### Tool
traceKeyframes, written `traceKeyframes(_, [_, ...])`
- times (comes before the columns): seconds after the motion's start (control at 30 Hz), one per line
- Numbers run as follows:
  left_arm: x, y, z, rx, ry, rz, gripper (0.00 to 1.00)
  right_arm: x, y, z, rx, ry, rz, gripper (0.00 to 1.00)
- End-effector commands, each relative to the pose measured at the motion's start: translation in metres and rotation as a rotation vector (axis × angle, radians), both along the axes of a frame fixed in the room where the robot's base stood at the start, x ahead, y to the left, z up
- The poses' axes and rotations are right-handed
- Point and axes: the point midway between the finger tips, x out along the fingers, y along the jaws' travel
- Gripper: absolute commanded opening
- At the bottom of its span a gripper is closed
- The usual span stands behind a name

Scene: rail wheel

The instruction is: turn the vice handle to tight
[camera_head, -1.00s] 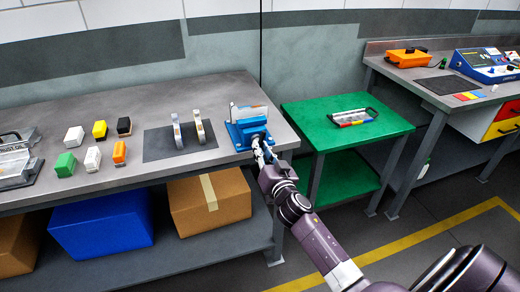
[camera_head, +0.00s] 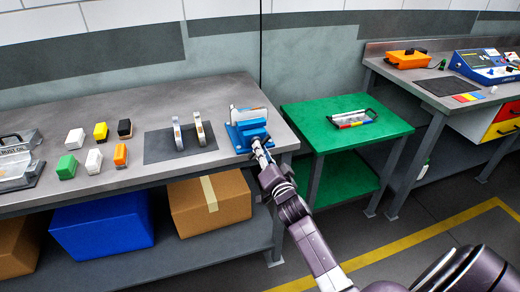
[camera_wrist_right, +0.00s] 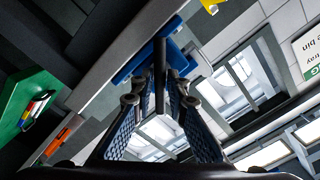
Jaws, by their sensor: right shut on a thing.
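The blue vice (camera_head: 248,132) stands at the right front corner of the grey workbench, with a pale block at its top. My right gripper (camera_head: 262,152) is at the front of the vice, just off the bench edge. In the right wrist view, the vice (camera_wrist_right: 143,62) is ahead and its dark handle bar (camera_wrist_right: 160,75) runs between the two blue-padded fingers of my right gripper (camera_wrist_right: 160,100). The gripper is shut on the handle. In the head view the gripper hides the handle. My left gripper is not in view.
Left of the vice, a dark mat (camera_head: 160,150) holds two upright metal pieces. Several coloured blocks (camera_head: 95,150) lie farther left. A green table (camera_head: 300,112) with a tray on top stands close right of the bench. Boxes (camera_head: 215,200) sit on the shelf below.

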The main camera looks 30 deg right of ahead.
Motion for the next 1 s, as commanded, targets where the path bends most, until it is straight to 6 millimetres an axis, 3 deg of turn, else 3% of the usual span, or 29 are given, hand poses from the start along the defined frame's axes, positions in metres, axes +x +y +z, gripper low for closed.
traceKeyframes(0.17, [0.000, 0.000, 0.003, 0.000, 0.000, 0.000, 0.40, 0.000, 0.000, 0.000, 0.039, -0.007, -0.001, 0.00])
traceKeyframes(0.5, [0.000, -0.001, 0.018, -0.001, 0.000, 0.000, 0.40, 0.000, 0.000, 0.000, 0.371, -0.087, 0.000, 0.00])
traceKeyframes(0.87, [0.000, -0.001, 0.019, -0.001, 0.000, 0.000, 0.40, 0.000, 0.000, 0.000, 0.402, -0.095, -0.001, 0.00])
traceKeyframes(1.0, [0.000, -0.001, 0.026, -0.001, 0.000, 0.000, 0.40, 0.000, 0.000, 0.001, 0.539, -0.126, -0.002, 0.00])
